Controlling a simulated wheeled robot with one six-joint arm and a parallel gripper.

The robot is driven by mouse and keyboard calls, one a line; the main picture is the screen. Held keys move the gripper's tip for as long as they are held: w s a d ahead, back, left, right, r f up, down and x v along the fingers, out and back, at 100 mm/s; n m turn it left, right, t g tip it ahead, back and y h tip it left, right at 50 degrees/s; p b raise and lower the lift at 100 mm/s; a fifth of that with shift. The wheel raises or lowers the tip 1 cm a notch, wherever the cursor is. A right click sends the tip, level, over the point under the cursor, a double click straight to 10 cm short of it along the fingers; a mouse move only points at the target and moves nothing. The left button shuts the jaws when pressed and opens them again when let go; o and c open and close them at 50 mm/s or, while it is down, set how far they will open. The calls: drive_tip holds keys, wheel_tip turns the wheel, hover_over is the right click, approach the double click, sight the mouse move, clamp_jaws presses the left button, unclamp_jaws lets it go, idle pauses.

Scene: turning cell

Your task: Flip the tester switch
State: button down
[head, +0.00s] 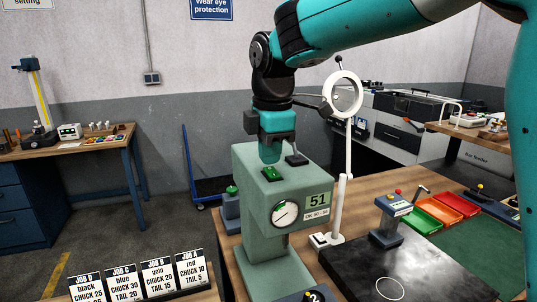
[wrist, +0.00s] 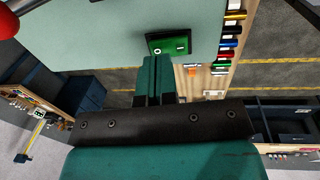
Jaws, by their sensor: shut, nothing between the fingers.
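The tester (head: 250,215) is a pale green machine with a round dial and a display reading 51. Its switch (head: 271,174) is a green rocker on the sloping top. In the wrist view the switch (wrist: 168,44) shows a round mark at left and a bar mark at right. I cannot tell which side is pressed. My gripper (head: 270,158) is shut and empty, pointing down just above the switch. In the wrist view my gripper's fingertips (wrist: 156,60) overlap the switch's lower edge; contact cannot be told.
A dark lever (head: 295,157) stands on the tester's top, close to my gripper. A white ring magnifier (head: 343,92) on a post stands to the right. A small grey device (head: 388,220) and red, orange and green trays (head: 436,212) lie farther right. Job cards (head: 158,277) stand at front left.

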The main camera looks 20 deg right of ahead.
sight(272, 173)
drive_tip(key=shift+w+f, duration=0.1)
drive_tip(key=shift+f, duration=0.65)
drive_tip(key=shift+f, duration=0.4)
drive_tip(key=shift+s+f, duration=0.1)
drive_tip(key=shift+s, duration=0.7)
drive_tip(key=shift+r, duration=0.25)
